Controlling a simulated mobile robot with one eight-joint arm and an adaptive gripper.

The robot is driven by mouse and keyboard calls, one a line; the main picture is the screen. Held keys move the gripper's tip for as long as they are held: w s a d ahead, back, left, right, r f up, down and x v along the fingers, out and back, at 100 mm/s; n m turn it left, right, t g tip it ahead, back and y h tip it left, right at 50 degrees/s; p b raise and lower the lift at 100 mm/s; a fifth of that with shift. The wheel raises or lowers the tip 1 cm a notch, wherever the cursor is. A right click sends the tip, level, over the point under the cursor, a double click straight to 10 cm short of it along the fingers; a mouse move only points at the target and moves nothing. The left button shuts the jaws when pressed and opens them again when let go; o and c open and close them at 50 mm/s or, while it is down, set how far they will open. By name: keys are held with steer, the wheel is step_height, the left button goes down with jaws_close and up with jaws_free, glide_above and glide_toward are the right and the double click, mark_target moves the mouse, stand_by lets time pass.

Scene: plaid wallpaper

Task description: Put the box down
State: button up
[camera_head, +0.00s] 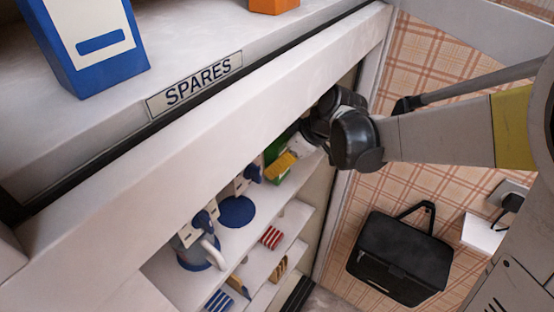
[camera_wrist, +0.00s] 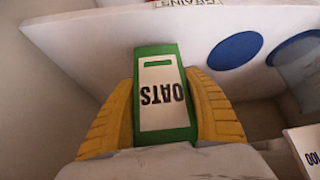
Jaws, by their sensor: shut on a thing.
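The box (camera_wrist: 160,95) is green with a white front marked OATS, upside down in the wrist view. My gripper (camera_wrist: 161,110) is shut on it, with a ribbed yellow finger against each side. In the head view the box (camera_head: 271,153) shows only as a small green patch beside a yellow finger, inside the cabinet; my arm and the cabinet frame cover much around it. It is over or on a white shelf (camera_wrist: 110,45); I cannot tell whether its base touches.
A bare blue disc (camera_head: 237,212) lies on the shelf near the box. A pale, handled container (camera_head: 207,252) stands farther left. Striped items (camera_head: 271,238) sit on lower shelves. The cabinet's front rail, below the SPARES label (camera_head: 195,84), is close to my arm. A black bag (camera_head: 402,254) is at right.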

steer(key=shift+f, duration=0.75)
steer(key=shift+f, duration=0.15)
steer(key=o, duration=1.4)
